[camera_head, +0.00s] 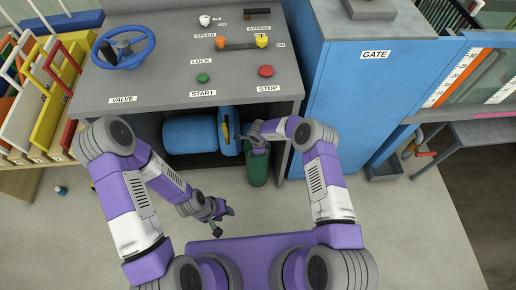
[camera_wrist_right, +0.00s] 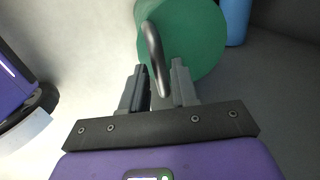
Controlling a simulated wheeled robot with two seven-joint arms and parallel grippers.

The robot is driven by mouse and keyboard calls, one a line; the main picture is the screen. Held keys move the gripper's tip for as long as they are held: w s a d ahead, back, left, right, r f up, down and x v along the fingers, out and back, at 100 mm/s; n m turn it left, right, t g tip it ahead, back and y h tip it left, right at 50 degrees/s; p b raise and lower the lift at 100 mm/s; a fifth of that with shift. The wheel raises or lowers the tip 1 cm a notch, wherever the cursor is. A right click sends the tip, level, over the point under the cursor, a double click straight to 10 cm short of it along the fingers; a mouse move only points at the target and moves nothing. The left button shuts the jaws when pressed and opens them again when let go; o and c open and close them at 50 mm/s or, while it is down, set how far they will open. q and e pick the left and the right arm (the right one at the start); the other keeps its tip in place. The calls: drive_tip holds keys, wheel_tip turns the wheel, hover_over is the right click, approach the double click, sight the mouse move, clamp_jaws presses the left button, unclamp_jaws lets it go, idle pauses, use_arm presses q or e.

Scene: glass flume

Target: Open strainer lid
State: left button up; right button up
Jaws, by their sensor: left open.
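The strainer is a green cylinder (camera_head: 258,170) standing on the floor at the right end of the opening under the control desk. Its green lid (camera_wrist_right: 197,35) fills the top of the right wrist view and carries a dark curved handle (camera_wrist_right: 154,52). My right gripper (camera_wrist_right: 157,82) is at the lid with its fingers apart, one on each side of the handle's near end. In the head view my right arm hides most of the strainer's top. My left gripper (camera_head: 222,212) is open and empty above the floor in front of the desk.
The grey control desk (camera_head: 140,88) holds a blue valve wheel (camera_head: 123,62) and several buttons. A blue cylinder (camera_head: 190,134) lies under it, left of the strainer. The blue gate cabinet (camera_head: 345,110) stands at the right. The floor in front is mostly clear.

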clamp_jaws()
